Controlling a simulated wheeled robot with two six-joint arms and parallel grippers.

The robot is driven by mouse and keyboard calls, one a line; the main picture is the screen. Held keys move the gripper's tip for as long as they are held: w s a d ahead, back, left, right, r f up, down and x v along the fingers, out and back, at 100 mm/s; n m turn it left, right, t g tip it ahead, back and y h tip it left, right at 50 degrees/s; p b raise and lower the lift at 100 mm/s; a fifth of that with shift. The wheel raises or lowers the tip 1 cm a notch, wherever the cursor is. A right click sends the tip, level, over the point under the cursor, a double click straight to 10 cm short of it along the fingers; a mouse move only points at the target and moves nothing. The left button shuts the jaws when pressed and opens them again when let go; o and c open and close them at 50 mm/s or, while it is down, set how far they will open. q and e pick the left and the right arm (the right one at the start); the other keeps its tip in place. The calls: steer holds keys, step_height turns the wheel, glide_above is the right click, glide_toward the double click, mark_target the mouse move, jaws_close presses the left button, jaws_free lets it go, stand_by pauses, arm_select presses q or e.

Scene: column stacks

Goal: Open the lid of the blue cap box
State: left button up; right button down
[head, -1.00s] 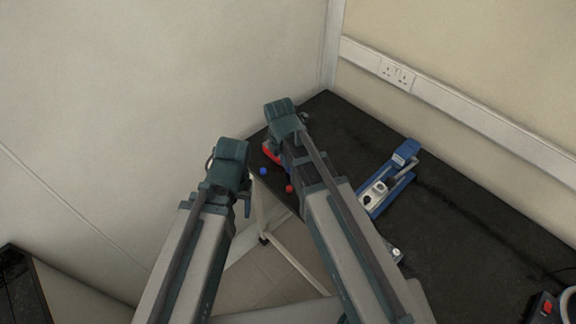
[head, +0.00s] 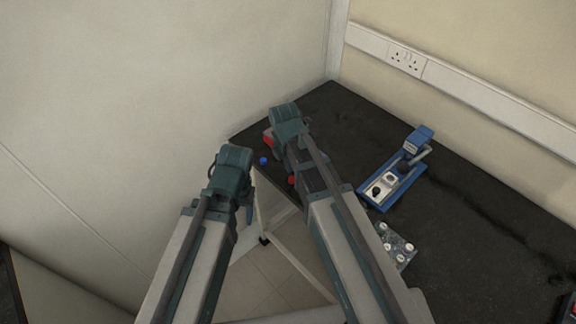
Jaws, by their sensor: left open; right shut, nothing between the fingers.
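I cannot make out a blue cap box in the head view; my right arm covers part of the table where one could stand. A small blue cap-like piece (head: 263,161) lies near the table's left edge. A small red piece (head: 291,180) lies beside my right arm, partly covered. A red box-like thing (head: 268,140) shows behind my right wrist, mostly hidden. My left gripper (head: 246,198) is open and empty, left of the table edge and apart from these pieces. My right gripper (head: 303,125) is shut and empty, over the table near the red thing; its fingertips are hardly visible.
A blue device with a lever (head: 400,175) stands on the black table (head: 470,215), right of my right arm. A circuit board with white round parts (head: 396,246) lies nearer. A wall with sockets (head: 406,61) borders the far side. The table's right part is mostly clear.

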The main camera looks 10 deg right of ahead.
steer(key=d+r+p, duration=0.1)
steer(key=w+r+p, duration=0.1)
steer(key=shift+d+p, duration=0.3)
steer(key=shift+d, duration=0.1)
steer(key=shift+w+d+r, duration=0.1)
steer(key=shift+d+r, duration=0.1)
steer(key=shift+d, duration=0.2)
steer(key=shift+w+r+p, duration=0.1)
steer(key=shift+p, duration=0.3)
steer(key=shift+d+r+y, duration=0.15)
steer(key=shift+r+y, duration=0.05)
steer(key=shift+y, duration=0.1)
